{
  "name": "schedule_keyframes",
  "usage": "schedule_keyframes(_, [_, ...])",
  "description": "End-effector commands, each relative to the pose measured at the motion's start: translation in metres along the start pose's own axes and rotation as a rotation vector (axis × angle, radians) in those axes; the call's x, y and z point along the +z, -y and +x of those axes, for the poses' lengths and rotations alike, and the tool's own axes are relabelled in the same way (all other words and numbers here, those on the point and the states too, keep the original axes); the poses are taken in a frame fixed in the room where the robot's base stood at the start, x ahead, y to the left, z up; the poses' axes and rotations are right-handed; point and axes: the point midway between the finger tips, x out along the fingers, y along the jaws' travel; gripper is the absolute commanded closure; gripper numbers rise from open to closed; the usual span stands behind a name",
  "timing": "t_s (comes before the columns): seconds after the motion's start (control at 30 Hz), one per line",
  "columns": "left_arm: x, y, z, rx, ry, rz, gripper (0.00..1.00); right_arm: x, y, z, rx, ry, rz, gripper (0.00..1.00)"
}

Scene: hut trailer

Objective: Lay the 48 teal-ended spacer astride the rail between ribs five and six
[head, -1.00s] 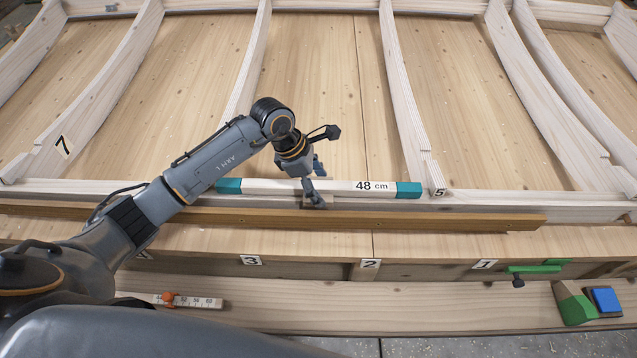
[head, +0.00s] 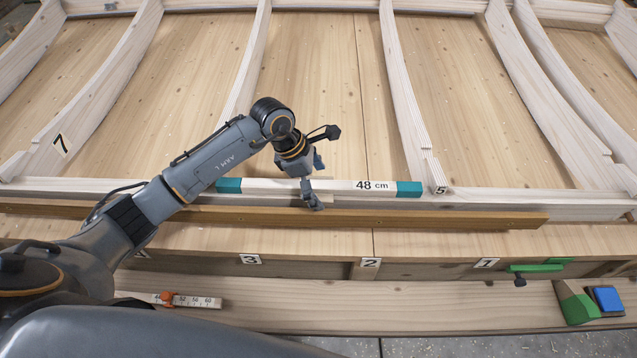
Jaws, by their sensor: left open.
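The 48 cm spacer (head: 345,187), a pale bar with teal ends, lies along the pale rail (head: 480,204). Its right teal end is close beside rib five (head: 409,120), marked 5. Its left teal end is near the foot of the rib to the left (head: 247,75), whose number is hidden by my arm. My left gripper (head: 316,190) is open at the spacer's middle, with a finger showing on its near side. It hides a short stretch of the bar, and I cannot tell whether the fingers touch it. My right gripper is not in view.
A brown wooden strip (head: 440,219) runs in front of the rail. Labelled bays 1, 2 and 3 lie below it. A folding rule (head: 190,300) lies front left. A green clamp (head: 535,268) and a green and blue block (head: 590,302) are at right.

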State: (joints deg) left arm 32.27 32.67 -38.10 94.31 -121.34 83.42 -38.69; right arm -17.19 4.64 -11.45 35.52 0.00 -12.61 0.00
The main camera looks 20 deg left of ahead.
Motion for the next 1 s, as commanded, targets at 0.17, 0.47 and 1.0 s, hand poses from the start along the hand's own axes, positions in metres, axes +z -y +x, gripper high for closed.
schedule_keyframes(0.17, [0.000,0.000,-0.001,0.000,-0.001,0.000,0.04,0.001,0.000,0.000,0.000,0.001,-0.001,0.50])
schedule_keyframes(0.47, [0.000,-0.002,-0.048,0.006,-0.001,0.002,0.04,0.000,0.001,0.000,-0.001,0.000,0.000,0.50])
schedule_keyframes(1.0, [-0.001,0.000,-0.120,0.000,-0.001,0.000,0.04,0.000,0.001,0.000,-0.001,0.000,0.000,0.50])
